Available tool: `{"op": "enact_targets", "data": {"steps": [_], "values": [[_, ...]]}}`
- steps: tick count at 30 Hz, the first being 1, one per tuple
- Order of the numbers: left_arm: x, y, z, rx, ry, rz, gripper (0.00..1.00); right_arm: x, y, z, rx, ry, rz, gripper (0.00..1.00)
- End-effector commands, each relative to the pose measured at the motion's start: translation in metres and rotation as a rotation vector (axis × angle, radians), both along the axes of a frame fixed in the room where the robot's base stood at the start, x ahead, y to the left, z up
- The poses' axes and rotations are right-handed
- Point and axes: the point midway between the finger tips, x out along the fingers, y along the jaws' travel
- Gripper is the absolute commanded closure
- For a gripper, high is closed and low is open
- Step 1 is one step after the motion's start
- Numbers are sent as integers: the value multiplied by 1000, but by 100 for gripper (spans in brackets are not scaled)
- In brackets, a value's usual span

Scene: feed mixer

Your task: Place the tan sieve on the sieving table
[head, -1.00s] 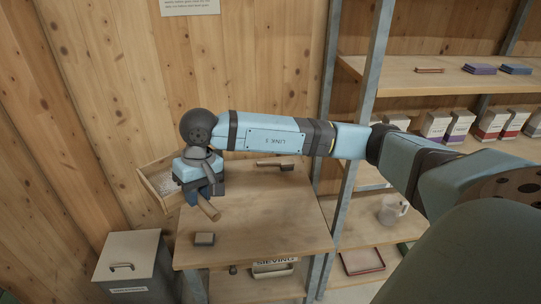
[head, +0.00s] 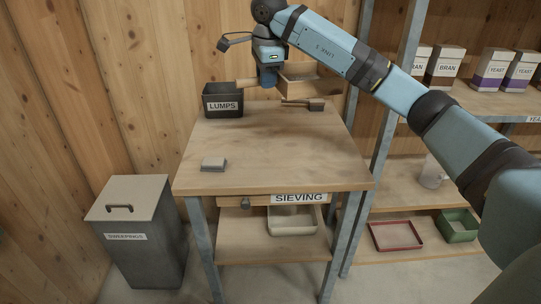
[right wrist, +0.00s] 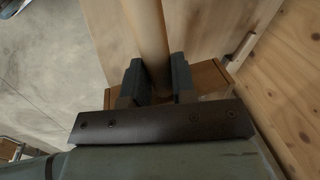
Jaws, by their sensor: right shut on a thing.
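The tan sieve (head: 312,84) is a shallow wooden box with a round handle (head: 246,83). In the head view it is over the back of the sieving table (head: 270,150), its box to the right of my right gripper (head: 268,82) and the handle end to the left. I cannot tell if it touches the tabletop. My right gripper is shut on the handle; the right wrist view shows the handle (right wrist: 148,35) between the two fingers (right wrist: 157,84) and part of the sieve's wooden frame (right wrist: 207,75). My left gripper is not in view.
A black LUMPS bin (head: 222,101) stands at the table's back left, a brush (head: 304,104) at the back and a grey block (head: 214,164) at the front left. The tabletop's middle is clear. A SWEEPINGS bin (head: 135,235) stands left; shelves (head: 400,185) are on the right.

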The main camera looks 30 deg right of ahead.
Motion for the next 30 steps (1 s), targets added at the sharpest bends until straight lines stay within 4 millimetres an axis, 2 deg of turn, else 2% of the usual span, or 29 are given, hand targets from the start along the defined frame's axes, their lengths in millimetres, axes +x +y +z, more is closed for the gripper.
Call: {"op": "enact_targets", "data": {"steps": [1, 8, 11, 14, 24, 27, 30], "values": [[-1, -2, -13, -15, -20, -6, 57, 2, -6, -13, 1, -4, -66, 100], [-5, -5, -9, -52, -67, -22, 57, 6, -19, -15, 0, -1, -240, 100], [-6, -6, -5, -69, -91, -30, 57, 6, -21, -27, 0, 1, -256, 100], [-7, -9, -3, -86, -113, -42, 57, 5, -21, -52, -1, 4, -257, 100], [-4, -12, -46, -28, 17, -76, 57, 5, -20, -142, 1, 1, -254, 100], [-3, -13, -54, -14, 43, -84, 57, 5, -20, -158, 1, 1, -254, 100], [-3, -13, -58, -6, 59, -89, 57, 5, -20, -166, 1, -1, -254, 100]]}}
